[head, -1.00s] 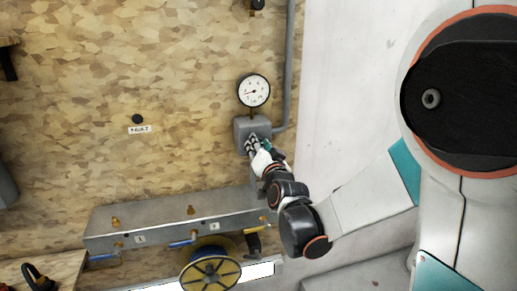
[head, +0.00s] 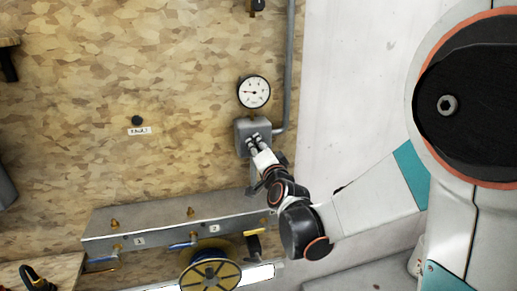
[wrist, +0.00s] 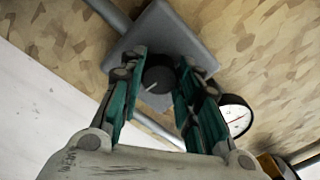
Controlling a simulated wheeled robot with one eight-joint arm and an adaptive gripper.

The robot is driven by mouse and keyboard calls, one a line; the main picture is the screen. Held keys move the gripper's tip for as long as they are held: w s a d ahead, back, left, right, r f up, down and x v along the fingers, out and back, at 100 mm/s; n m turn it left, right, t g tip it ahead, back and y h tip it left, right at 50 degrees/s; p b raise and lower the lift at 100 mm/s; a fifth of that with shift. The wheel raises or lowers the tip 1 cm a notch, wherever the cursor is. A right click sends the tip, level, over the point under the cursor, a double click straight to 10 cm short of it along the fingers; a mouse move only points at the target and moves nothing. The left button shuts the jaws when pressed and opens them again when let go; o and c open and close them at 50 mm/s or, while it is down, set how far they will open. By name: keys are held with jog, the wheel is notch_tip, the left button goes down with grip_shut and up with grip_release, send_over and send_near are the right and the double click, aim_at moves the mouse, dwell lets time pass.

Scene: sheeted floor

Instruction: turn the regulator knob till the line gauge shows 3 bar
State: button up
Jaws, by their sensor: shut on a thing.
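The line gauge (head: 254,92) is a round white dial with a black rim on the board. Its needle points left; the numbers are too small to read. The grey regulator box (head: 243,126) sits just below it. The black regulator knob (wrist: 158,76) with a white mark is on the box face in the wrist view. My gripper (wrist: 161,80) is shut on the knob, one teal-sided finger on each side. In the head view my gripper (head: 254,141) covers the knob. The gauge also shows at the right of the wrist view (wrist: 234,117).
A grey pipe (head: 289,70) runs up from the box's right side. Below, a grey manifold (head: 150,222) carries brass fittings and blue-handled valves. A yellow reel (head: 210,275) stands beneath it. The white wall panel (head: 345,80) is to the right.

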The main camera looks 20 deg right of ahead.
jog(key=o, duration=1.1)
jog(key=shift+c, duration=0.2)
jog(key=s, duration=1.2)
jog(key=shift+s, duration=0.15)
